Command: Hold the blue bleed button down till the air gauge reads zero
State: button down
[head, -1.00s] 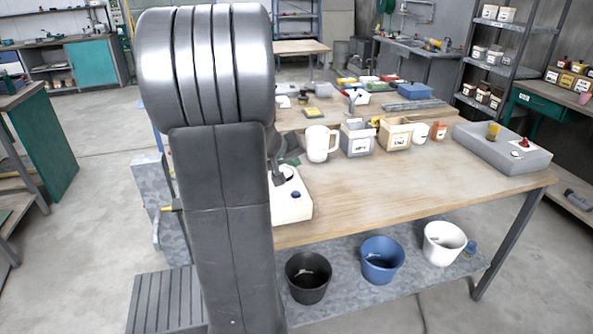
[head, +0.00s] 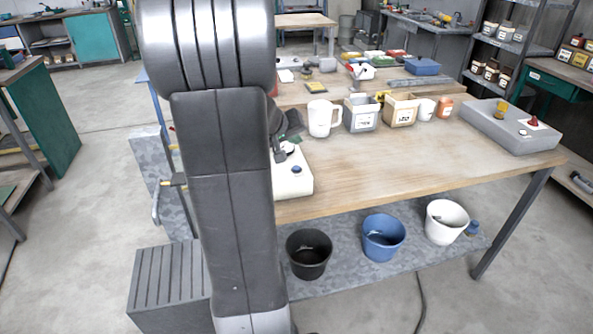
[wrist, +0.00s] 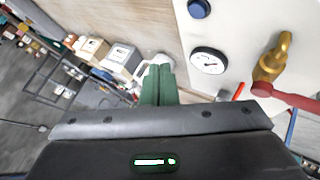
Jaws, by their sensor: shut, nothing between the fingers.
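A white box (head: 293,184) stands at the near left of the wooden bench, partly hidden by my arm. The blue bleed button (head: 296,169) is on its top and also shows at the top edge of the wrist view (wrist: 199,9). The round air gauge (wrist: 208,61) is beside the button in the wrist view; its needle is too small to read surely. My gripper (wrist: 158,72) is shut and empty, its green fingers to the left of the gauge and below the button in the picture, apart from the button. In the head view its tips are largely hidden.
A brass valve with a red handle (wrist: 272,60) is on the box right of the gauge. A white mug (head: 322,118) and bins (head: 361,112) stand behind. A grey block (head: 510,125) sits at the bench's right end. The bench's front middle is clear. Buckets stand below.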

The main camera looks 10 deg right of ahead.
jog(key=b, duration=0.3)
send_over(295, 169)
notch_tip(295, 169, down, 5)
jog(key=shift+s+a+f, duration=0.1)
jog(key=shift+f, duration=0.1)
jog(key=shift+f+b, duration=0.6)
jog(key=shift+b, duration=0.4)
jog(key=shift+f, duration=0.15)
dwell(0.8)
jog(key=shift+f+b, duration=0.3)
jog(key=shift+b, duration=0.45)
jog(key=shift+f+b, duration=0.4)
jog(key=shift+b, duration=0.2)
dwell(1.3)
jog(key=shift+r, duration=0.1)
dwell(0.8)
jog(key=shift+r+p, duration=0.45)
jog(key=shift+r, duration=0.35)
